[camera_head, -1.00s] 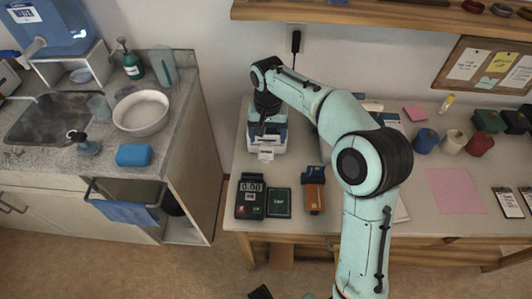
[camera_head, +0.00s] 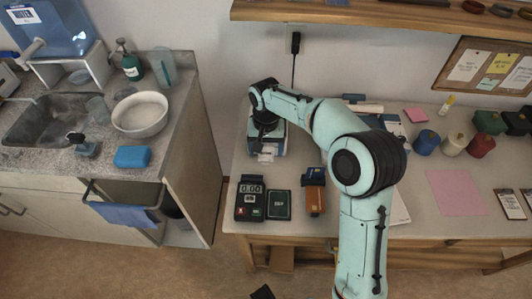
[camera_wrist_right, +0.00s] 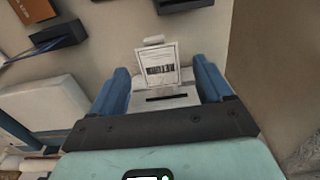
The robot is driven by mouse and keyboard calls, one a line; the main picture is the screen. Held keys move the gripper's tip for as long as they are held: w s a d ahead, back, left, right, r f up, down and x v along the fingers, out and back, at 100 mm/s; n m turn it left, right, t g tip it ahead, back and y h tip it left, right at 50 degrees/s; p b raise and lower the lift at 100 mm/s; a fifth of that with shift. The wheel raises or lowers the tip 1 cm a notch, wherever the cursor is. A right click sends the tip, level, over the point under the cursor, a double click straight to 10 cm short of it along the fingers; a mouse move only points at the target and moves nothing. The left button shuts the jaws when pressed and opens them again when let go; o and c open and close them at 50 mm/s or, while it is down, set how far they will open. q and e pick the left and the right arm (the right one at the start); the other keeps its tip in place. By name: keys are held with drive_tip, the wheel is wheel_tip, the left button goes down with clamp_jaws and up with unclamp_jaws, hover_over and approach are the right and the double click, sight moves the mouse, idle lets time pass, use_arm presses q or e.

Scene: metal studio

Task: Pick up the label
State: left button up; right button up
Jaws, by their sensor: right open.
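The label (camera_wrist_right: 160,66) is a small white sheet with dark print, standing out of the slot of a white label printer (camera_wrist_right: 163,101). In the head view the label (camera_head: 266,157) shows as a white patch at the printer's front. My right gripper (camera_wrist_right: 161,70) is open, with its blue fingers apart on either side of the label and no visible contact. In the head view my right gripper (camera_head: 266,137) is over the printer, mostly hidden by my wrist. My left gripper does not show clearly.
A dark device with a display (camera_head: 250,197), a dark green box (camera_head: 279,204) and an orange-brown box (camera_head: 316,198) are near the table's front edge. A pink sheet (camera_head: 455,192) lies on the right. A sink counter is across a gap on the left.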

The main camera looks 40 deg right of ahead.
drive_tip(key=shift+f, duration=0.2)
drive_tip(key=c, duration=1.2)
